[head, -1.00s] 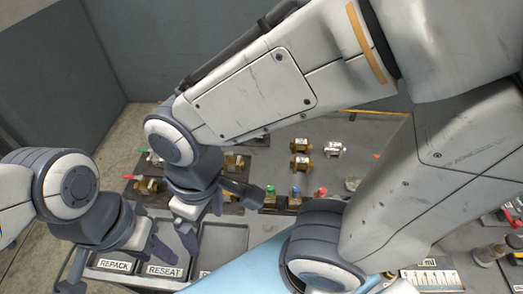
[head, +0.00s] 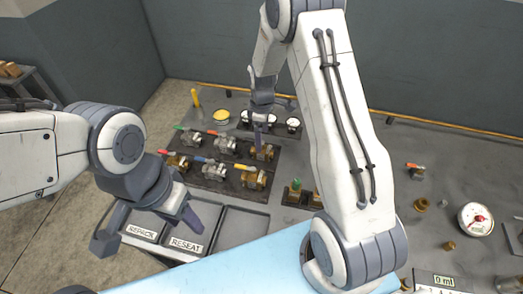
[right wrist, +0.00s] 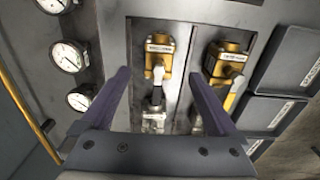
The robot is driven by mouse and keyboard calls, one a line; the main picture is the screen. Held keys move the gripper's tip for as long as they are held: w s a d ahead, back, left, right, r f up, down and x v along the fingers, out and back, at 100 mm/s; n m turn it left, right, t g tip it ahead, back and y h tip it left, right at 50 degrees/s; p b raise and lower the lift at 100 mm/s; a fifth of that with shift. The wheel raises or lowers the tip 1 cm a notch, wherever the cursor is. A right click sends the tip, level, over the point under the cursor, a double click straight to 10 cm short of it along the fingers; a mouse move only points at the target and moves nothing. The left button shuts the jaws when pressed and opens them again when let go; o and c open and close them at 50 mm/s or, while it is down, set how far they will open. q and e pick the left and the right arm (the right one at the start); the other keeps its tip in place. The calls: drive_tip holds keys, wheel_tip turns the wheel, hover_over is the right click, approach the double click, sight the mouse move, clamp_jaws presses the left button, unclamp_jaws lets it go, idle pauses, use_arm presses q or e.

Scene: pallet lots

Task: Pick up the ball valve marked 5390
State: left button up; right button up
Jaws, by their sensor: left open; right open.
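Ball valves stand in two rows on a dark board (head: 222,190) in the head view, some brass and some silver. The brass valve at the right of the back row (head: 262,153) lies just below my right gripper (head: 263,125). In the right wrist view this tagged brass valve (right wrist: 160,52) is ahead, between the open fingers (right wrist: 161,78) and beyond their tips. A second brass valve (right wrist: 228,62) with a yellow handle is beside it. The tag numbers are too small to read, so I cannot tell which is 5390.
Trays marked REPACK (head: 141,232) and RESEAT (head: 187,246) lie in front of the board. A dial instrument (head: 475,218) is at right.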

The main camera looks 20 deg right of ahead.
wheel_tip(320, 180, down, 3)
drive_tip(key=shift+r, duration=0.1)
wheel_tip(320, 180, down, 4)
drive_tip(key=p, duration=0.3)
drive_tip(key=shift+w+f, duration=0.1)
drive_tip(key=shift+f, duration=0.5)
clamp_jaws()
